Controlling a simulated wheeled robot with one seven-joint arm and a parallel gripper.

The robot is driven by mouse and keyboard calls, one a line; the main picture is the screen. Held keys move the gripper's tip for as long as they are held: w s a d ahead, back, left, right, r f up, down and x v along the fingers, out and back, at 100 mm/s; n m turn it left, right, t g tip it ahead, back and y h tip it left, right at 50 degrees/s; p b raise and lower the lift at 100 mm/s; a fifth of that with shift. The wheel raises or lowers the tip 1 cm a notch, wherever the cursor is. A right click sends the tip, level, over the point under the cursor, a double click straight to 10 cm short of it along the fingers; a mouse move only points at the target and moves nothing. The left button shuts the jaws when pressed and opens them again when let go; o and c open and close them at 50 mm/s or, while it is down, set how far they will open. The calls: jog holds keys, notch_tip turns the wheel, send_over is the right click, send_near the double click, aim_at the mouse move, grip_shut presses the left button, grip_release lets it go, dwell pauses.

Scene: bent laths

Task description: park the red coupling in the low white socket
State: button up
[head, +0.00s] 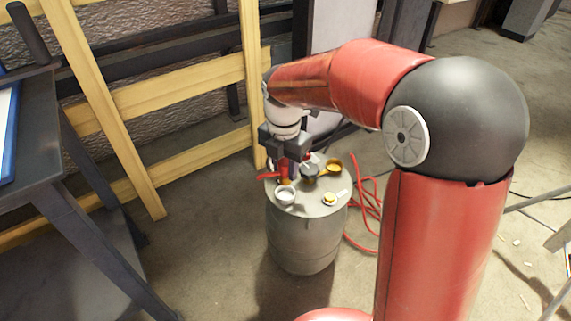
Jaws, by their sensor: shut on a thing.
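My gripper (288,170) points down over the back left of a grey drum's top. It is shut on a red piece (284,168), which seems to be the red coupling; the fingers hide much of it. A small white, cup-like socket (285,197) stands on the drum top, just in front of and below the gripper. A flatter white piece with a yellow centre (329,199) lies to its right. I cannot tell for certain which of these two is the low white socket. The held piece appears behind the cup; any contact below it is hidden.
The grey drum (303,240) also bears a dark round piece (310,172) and an orange-yellow ring (334,167). A red hose (364,205) lies on the floor to its right. Yellow laths (108,105) stand behind; a dark table (35,140) is at left.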

aim_at(285, 182)
notch_tip(285, 182, down, 3)
jog(key=shift+f+b, duration=0.1)
jog(key=shift+b, duration=1.15)
jog(key=shift+f+b, duration=0.45)
jog(key=shift+f, duration=0.6)
jog(key=shift+f+p, duration=0.2)
jog(key=shift+p, duration=0.5)
jog(key=o, duration=1.1)
jog(key=shift+r, duration=0.1)
